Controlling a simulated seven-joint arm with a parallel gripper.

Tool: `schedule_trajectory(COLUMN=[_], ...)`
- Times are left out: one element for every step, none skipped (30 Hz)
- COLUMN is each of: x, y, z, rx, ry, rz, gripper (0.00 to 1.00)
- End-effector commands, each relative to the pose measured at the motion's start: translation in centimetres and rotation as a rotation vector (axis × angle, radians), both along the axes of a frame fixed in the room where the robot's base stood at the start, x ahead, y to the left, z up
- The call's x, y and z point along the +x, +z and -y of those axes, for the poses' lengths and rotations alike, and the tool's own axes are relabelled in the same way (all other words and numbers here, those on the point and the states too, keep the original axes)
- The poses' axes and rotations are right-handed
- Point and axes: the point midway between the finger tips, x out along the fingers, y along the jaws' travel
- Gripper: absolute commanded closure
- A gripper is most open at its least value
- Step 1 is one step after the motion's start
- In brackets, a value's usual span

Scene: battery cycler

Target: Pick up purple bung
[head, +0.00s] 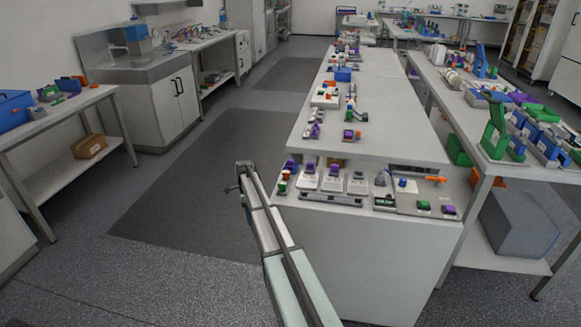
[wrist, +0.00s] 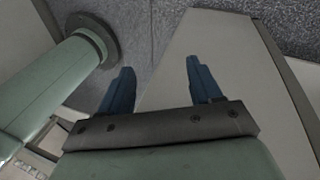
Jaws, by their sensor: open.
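Several small purple pieces stand along the near edge of the central bench in the head view. One purple piece (head: 309,167) sits on a grey device at the left, with another purple piece (head: 335,170) beside it. A further purple piece (head: 449,209) lies near the front right corner. They are too small to tell which is the bung. My gripper (wrist: 160,66) is open and empty in the wrist view, its two blue fingers apart over a pale flat surface and grey floor. No purple piece shows in the wrist view. The fingers cannot be made out in the head view.
The central bench (head: 385,118) has a raised middle with free room. Devices crowd its near strip. A right-hand bench holds a green stand (head: 494,130) and blue bins (head: 545,140). A side table (head: 60,118) stands at the left. A dark mat (head: 190,185) covers open floor.

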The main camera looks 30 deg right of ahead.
Motion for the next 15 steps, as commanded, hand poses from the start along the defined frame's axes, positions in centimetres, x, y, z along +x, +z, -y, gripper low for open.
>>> schedule_trajectory(x=[1.6,2.2,2.9,3.4,3.9,4.5,4.9,5.3,5.7,5.9,6.1,6.3,6.4,6.4,6.3], y=[2.3,3.6,5.3,6.6,8.0,9.7,11.2,12.5,14.4,15.8,17.2,19.1,20.4,21.7,23.3], z=[1.7,2.6,3.8,4.7,5.6,6.8,7.7,8.7,10.0,10.9,11.9,13.2,14.1,15.0,16.2], rx=[-0.008,-0.013,-0.019,-0.024,-0.029,-0.034,-0.04,-0.044,-0.052,-0.058,-0.063,-0.071,-0.076,-0.081,-0.088], ry=[-0.018,-0.027,-0.038,-0.047,-0.057,-0.068,-0.077,-0.086,-0.098,-0.107,-0.116,-0.129,-0.137,-0.146,-0.158], rz=[0.025,0.039,0.057,0.07,0.085,0.103,0.117,0.13,0.15,0.163,0.178,0.195,0.208,0.22,0.236], gripper=[0.36,0.36,0.36,0.36,0.36,0.36,0.36,0.36,0.36,0.36,0.36,0.36,0.36,0.36,0.36])
